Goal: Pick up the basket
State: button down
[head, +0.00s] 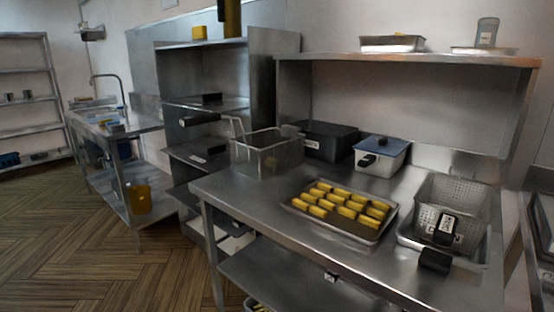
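Two baskets show in the head view. A perforated metal basket (467,192) sits at the right, in or on a shallow steel tray (480,258). A black part with a white label (446,229) is at its front, and another black block (435,260) lies just before it. I cannot tell how these join the basket. My gripper is not in view.
On the steel table (244,195), a tray (292,206) holds several yellow pieces. Behind it stand a black container (325,142) and a lidded grey container (391,155). A shelf (420,60) overhangs the table's back. Wooden floor (70,230) is open at left.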

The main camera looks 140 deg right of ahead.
aim_at(261, 155)
jog(key=z, duration=5.1)
